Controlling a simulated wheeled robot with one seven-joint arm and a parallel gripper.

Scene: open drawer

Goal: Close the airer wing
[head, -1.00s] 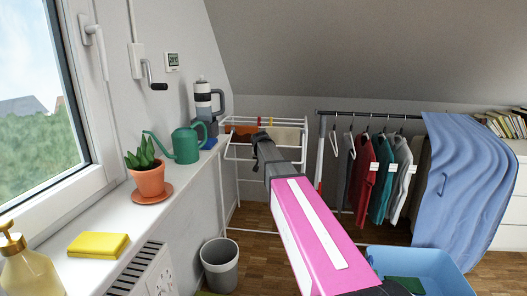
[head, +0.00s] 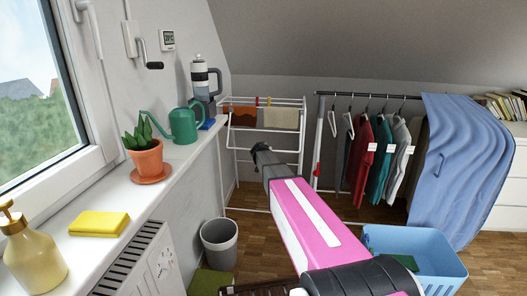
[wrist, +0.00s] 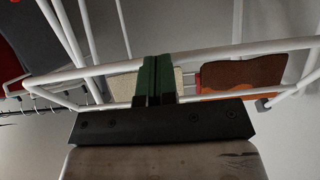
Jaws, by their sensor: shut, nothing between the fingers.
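The white airer (head: 303,118) stands by the wall beyond the window sill, with an orange-brown cloth (head: 239,116) and a cream cloth (head: 281,118) over its bars. Its front wing (head: 265,129) shows as a white frame below the cloths; its exact angle is hard to tell. My gripper (head: 261,148) is in front of the airer, just below this frame in the picture. In the wrist view my gripper (wrist: 157,62) has its green fingers together and empty, overlapping white airer bars (wrist: 220,51). I cannot tell whether they touch.
A clothes rail (head: 365,95) with hanging garments and a blue sheet (head: 460,165) stands right of the airer. A grey bin (head: 220,243) and a blue crate (head: 428,262) are on the floor. The sill on the left holds a watering can (head: 183,123) and a plant pot (head: 146,158).

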